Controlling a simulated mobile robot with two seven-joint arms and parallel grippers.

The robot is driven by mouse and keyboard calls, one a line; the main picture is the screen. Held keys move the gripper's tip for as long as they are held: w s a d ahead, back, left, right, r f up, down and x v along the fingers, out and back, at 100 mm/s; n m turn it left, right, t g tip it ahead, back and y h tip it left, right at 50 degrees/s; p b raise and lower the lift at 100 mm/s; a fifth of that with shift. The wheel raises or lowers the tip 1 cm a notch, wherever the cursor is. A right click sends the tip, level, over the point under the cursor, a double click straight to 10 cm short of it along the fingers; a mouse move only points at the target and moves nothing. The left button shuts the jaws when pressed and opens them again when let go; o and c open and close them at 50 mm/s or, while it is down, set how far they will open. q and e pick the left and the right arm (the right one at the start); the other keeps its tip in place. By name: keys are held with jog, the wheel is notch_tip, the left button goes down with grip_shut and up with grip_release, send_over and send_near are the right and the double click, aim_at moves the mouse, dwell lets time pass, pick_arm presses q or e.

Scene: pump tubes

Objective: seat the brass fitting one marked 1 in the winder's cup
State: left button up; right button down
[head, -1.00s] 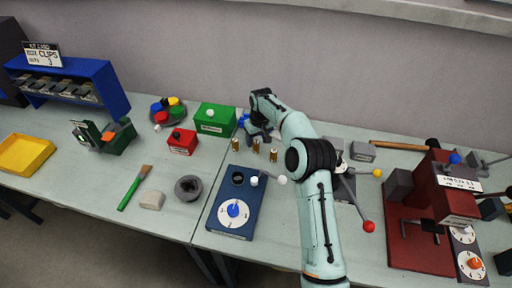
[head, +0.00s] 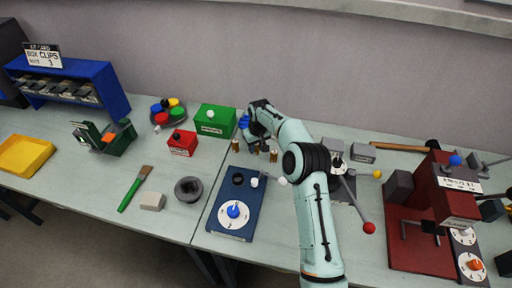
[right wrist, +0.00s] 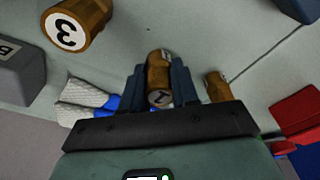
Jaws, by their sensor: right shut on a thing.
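The brass fitting marked 1 (right wrist: 159,80) stands between the two dark fingers of my right gripper (right wrist: 160,88) in the right wrist view; the gripper is shut on it. In the head view my right gripper (head: 256,143) is low over the table among the brass fittings, and its fingers partly hide the held one. A blue unit (head: 226,225) with a dark round cup (head: 238,178), a white knob and a numbered dial stands in front of it; I take this for the winder. My left gripper is not in view.
A brass fitting marked 3 (right wrist: 76,24) and another fitting (right wrist: 218,88) stand close to the gripper. A green box (head: 214,120) and a red box (head: 182,143) are to the left. A grey unit with a red-balled lever (head: 368,228) stands right of my arm.

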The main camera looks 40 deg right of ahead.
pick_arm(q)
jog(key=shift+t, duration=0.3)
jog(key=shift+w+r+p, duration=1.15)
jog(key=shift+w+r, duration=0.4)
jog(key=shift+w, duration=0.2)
pick_arm(e)
notch_tip(320, 180, up, 20)
